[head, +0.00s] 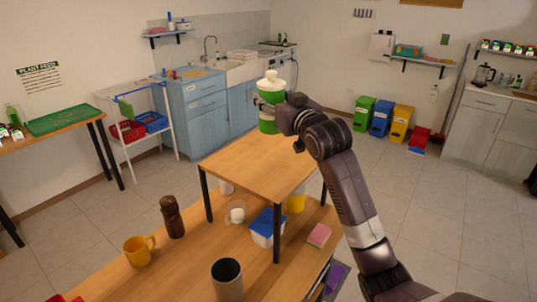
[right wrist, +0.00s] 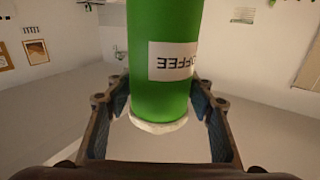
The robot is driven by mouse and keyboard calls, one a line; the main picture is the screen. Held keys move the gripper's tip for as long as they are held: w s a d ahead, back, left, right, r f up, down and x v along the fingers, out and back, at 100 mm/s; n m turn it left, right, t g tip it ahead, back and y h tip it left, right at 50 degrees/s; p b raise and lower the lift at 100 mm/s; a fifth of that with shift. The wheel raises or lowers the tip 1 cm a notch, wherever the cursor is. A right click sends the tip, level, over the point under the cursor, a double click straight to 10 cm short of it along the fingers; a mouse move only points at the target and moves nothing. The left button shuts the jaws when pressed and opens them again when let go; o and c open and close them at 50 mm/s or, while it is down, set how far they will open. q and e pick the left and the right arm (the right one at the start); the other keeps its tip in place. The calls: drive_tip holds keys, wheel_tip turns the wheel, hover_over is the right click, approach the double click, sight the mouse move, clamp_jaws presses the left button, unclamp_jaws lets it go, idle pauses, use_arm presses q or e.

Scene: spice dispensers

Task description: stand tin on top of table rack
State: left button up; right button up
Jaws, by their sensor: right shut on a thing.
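The tin (head: 272,97) is green with a white lid and a white band. In the right wrist view, the tin (right wrist: 160,95) shows a label reading COFFEE, upside down in the picture. My right gripper (head: 278,112) is shut around the tin's side and holds it upright. The table rack (head: 255,165) is a small wooden platform on dark legs, standing on the larger table. The tin's base appears at the rack top's far edge; I cannot tell whether it touches. My left gripper is not in view.
The rack's top is bare. On the table (head: 185,275) stand a brown mill (head: 172,217), a yellow mug (head: 139,250) and a grey cup (head: 227,280). A blue and white tub (head: 267,228), a glass jar (head: 236,212) and a pink sponge (head: 319,235) are by the rack.

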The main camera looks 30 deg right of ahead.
sight(278, 85)
drive_tip(key=d+r, duration=0.2)
drive_tip(key=r, duration=0.1)
wheel_tip(278, 85, down, 20)
drive_tip(key=p, duration=0.4)
drive_tip(key=shift+r, duration=0.15)
drive_tip(key=o, duration=1.3)
